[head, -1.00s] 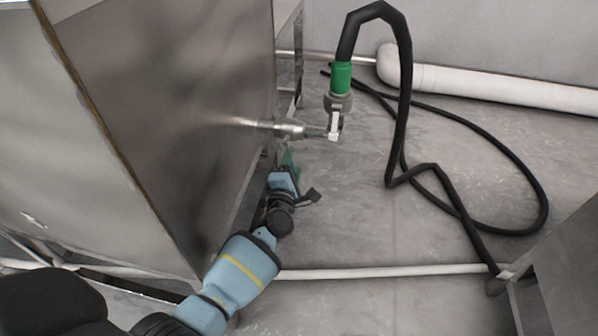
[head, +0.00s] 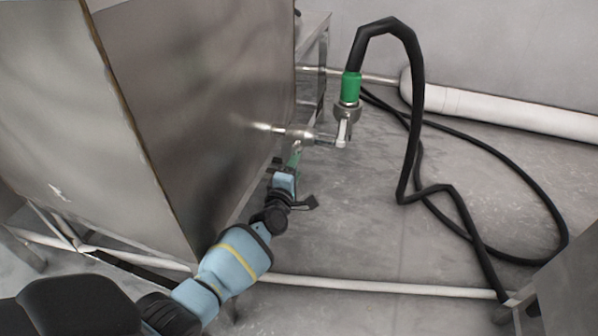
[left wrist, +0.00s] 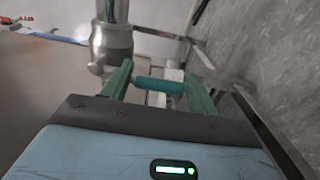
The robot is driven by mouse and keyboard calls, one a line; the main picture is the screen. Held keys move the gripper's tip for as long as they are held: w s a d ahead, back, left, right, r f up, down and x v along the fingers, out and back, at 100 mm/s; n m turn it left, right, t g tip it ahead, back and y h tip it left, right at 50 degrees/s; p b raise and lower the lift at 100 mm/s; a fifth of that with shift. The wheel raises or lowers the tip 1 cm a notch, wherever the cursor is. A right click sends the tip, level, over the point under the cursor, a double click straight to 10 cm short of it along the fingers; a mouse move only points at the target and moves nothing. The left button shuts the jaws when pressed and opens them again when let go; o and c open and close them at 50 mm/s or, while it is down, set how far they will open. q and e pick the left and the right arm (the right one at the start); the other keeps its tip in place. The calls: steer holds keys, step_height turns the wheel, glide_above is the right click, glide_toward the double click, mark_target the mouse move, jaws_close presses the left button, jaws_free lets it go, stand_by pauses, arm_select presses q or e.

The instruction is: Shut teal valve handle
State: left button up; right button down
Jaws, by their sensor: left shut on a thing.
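The teal valve handle (left wrist: 160,87) lies crosswise between the two green fingers of my left gripper (left wrist: 162,88) in the left wrist view. The gripper is shut on it. The metal valve body (left wrist: 110,45) stands just beyond the left finger. In the head view, my left gripper (head: 293,157) reaches up from below to the metal pipe fitting (head: 300,133) on the tank's side. The handle is hard to make out there, against the similarly coloured fingers. My right gripper is not in view.
The large metal tank (head: 200,90) stands close on the left of my left arm. A black hose (head: 415,110) with a green collar (head: 351,86) joins the fitting's end and loops over the floor. A white pipe (head: 380,287) runs low across the front.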

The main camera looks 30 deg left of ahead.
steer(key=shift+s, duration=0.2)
arm_select(q)
steer(key=shift+a, duration=0.1)
steer(key=o, duration=1.3)
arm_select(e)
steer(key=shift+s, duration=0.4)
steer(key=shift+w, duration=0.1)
arm_select(q)
steer(key=shift+s, duration=0.25)
steer(key=p+v, duration=0.4)
steer(key=v, duration=0.3)
steer(key=shift+s, duration=0.2)
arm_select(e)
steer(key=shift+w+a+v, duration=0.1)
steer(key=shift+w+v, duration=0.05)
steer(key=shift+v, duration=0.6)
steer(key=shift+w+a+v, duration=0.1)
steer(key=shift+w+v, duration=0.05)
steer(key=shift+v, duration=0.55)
